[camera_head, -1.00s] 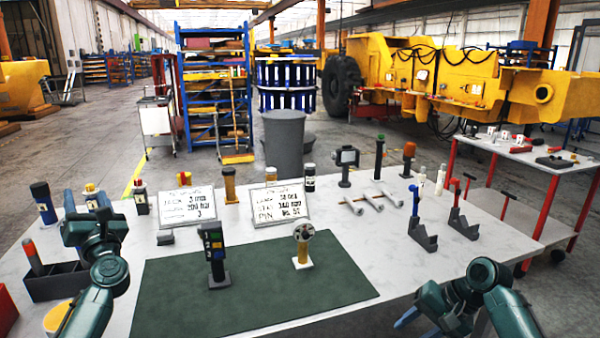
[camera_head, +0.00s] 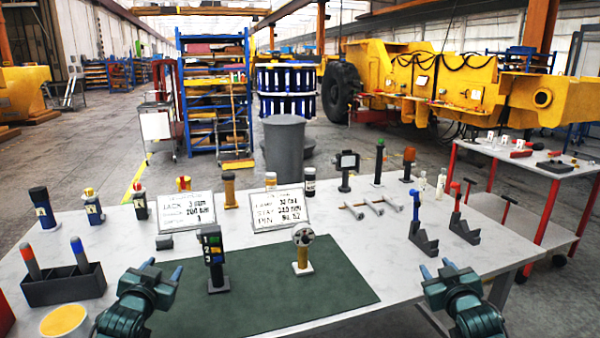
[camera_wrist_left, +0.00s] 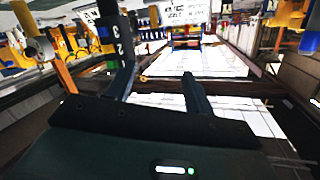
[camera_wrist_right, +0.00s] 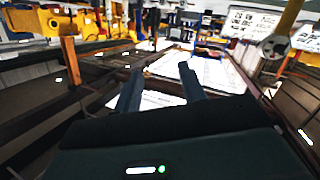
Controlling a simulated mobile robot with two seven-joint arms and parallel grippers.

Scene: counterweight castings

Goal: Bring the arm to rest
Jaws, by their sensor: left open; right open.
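My left gripper (camera_head: 161,269) is at the front left of the table, over the left edge of the green mat. Its blue-grey fingers are apart with nothing between them; they also show in the left wrist view (camera_wrist_left: 158,85). My right gripper (camera_head: 436,268) is at the front right edge of the table. Its fingers are apart and empty, also in the right wrist view (camera_wrist_right: 158,85). Both arms come in low from the bottom of the head view, and neither gripper touches an object there.
The green mat (camera_head: 330,290) holds a dark numbered post (camera_head: 213,258) and a round-headed post (camera_head: 302,247). A black bin (camera_head: 65,287) with a red and a blue-topped tool stands left. Two sign boards (camera_head: 187,210) (camera_head: 280,207) stand behind. Grey angled holders (camera_head: 422,237) stand right.

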